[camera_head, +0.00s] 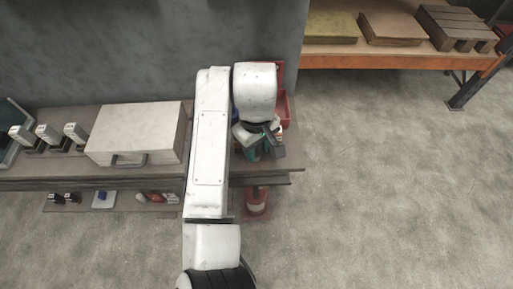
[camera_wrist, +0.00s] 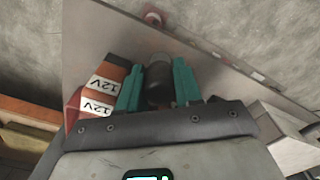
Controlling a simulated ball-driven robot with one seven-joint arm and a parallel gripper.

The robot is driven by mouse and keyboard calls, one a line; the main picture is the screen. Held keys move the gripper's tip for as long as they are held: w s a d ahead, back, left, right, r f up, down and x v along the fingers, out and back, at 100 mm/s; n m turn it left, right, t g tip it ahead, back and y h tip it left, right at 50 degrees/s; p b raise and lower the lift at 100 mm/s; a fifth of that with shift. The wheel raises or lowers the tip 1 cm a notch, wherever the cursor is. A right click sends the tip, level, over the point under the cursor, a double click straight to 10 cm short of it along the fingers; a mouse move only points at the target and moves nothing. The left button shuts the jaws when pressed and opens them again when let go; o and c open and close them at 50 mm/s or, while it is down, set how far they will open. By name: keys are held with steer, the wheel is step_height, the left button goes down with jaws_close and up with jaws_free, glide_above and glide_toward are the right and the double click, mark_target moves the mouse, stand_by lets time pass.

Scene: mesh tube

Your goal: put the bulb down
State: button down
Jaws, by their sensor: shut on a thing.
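My gripper (camera_head: 258,148) is over the right end of the grey bench (camera_head: 266,176) in the head view. In the wrist view its two teal fingers (camera_wrist: 158,88) are shut on the bulb (camera_wrist: 158,82), a dark, rounded piece with a greyer top. The bench top lies beyond the fingertips in that view. I cannot tell whether the bulb touches it. The bulb cannot be made out in the head view, where my arm and gripper cover that spot.
Orange-brown batteries marked 12V (camera_wrist: 106,86) stand close left of the fingers in the wrist view. A red bin (camera_head: 288,108) is behind my gripper. A pale case (camera_head: 135,132) stands left of my arm. A red-and-white cone (camera_head: 256,203) is below the bench edge.

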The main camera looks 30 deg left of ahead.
steer(key=shift+f, duration=0.45)
steer(key=c, duration=1.1)
jaws_free()
steer(key=shift+f, duration=0.15)
steer(key=shift+o, duration=0.2)
step_height(320, 180, up, 12)
steer(key=shift+r+p, duration=0.15)
steer(key=shift+p, duration=0.9)
